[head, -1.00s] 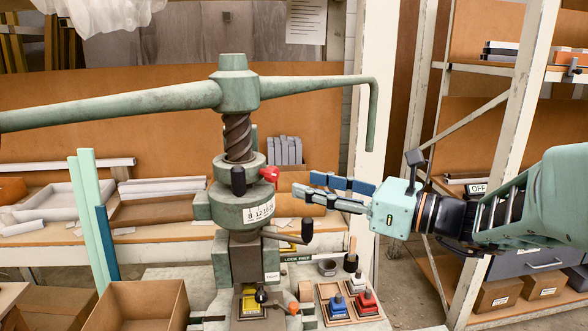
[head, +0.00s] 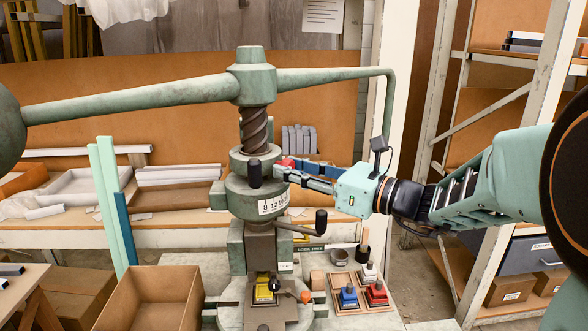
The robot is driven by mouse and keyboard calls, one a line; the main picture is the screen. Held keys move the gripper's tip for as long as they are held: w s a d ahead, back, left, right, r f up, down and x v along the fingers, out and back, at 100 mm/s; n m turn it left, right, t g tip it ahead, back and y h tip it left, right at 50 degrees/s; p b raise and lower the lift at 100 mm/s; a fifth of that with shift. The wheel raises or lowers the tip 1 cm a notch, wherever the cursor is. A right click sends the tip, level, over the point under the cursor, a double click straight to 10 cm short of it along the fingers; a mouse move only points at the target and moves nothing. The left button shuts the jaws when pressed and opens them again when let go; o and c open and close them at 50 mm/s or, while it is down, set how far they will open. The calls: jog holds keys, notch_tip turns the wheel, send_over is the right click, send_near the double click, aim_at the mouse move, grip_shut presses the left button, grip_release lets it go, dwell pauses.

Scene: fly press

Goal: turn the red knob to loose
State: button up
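The red knob (head: 287,163) sits on the right side of the green press collar, below the screw. Its lower part is hidden behind a fingertip. My gripper (head: 292,170) reaches in from the right, level with the knob. Its two fingers, with blue and dark pads, stand apart, one behind the other. Their tips are at the knob, but I cannot tell whether they touch it. The fly press (head: 256,91) stands upright, with a numbered white scale (head: 272,205) on the collar below the knob.
A dark-handled lever (head: 321,221) juts right below my gripper. The press's long arm (head: 150,99) spans overhead and bends down at the right (head: 388,105). A tray with blue and red stamps (head: 349,296) stands at lower right. An open cardboard box (head: 150,299) is at lower left.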

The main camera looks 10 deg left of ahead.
grip_shut()
jog(key=shift+f+b, duration=0.1)
jog(key=shift+b, duration=0.45)
jog(key=n+b, duration=0.5)
jog(key=b, duration=0.3)
jog(key=shift+n, duration=0.4)
jog(key=o, duration=0.5)
grip_release()
